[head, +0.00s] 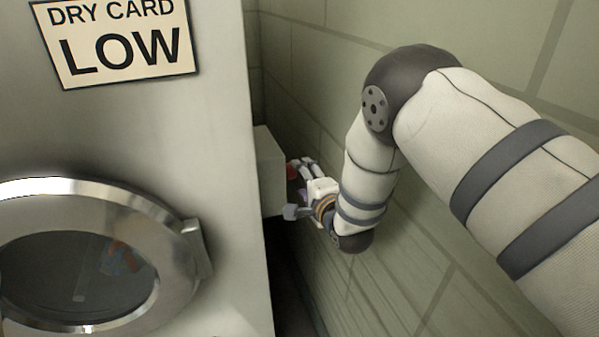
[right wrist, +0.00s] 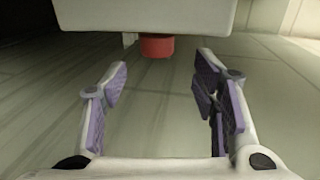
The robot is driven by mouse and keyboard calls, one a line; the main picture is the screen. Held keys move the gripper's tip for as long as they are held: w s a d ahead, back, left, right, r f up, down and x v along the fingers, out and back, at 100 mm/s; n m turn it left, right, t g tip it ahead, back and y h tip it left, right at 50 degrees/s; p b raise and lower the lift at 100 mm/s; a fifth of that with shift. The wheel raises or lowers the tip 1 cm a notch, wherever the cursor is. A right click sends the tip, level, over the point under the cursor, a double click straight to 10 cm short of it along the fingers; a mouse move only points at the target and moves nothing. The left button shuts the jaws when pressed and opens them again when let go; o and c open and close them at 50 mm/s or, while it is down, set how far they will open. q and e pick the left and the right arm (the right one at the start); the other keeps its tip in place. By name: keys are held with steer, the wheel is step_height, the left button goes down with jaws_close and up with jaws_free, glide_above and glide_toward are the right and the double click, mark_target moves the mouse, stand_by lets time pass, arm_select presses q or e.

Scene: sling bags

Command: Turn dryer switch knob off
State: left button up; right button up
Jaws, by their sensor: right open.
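A red knob (right wrist: 156,47) sticks out from under the edge of a pale switch box (right wrist: 145,14) in the right wrist view. In the head view, the box (head: 268,165) is beside the dryer, and a small part of the red knob (head: 292,172) shows behind my gripper's fingers. My right gripper (head: 299,188) is open, with its fingers spread beside the box. In the right wrist view, the gripper (right wrist: 160,68) has the knob ahead, between the lines of its two fingers, and the space between them is empty. My left gripper is not in view.
The dryer (head: 215,130) fills the left of the head view, with a round metal-rimmed door (head: 165,215) and a sign (head: 115,38) reading "DRY CARD LOW". A tiled wall (head: 420,270) runs along the right. A narrow dark gap lies between dryer and wall.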

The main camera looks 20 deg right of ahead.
mark_target(294, 170)
steer(key=x, duration=0.2)
steer(key=b+x, duration=0.1)
steer(key=x, duration=0.1)
steer(key=f+x, duration=0.1)
steer(key=x, duration=0.2)
steer(key=shift+w+r+b, duration=0.2)
steer(key=shift+w+b, duration=0.05)
steer(key=shift+b, duration=0.05)
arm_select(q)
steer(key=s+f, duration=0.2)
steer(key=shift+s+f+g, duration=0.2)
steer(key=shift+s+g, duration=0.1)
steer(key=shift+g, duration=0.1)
arm_select(e)
steer(key=shift+r, duration=0.1)
steer(key=c, duration=1.2)
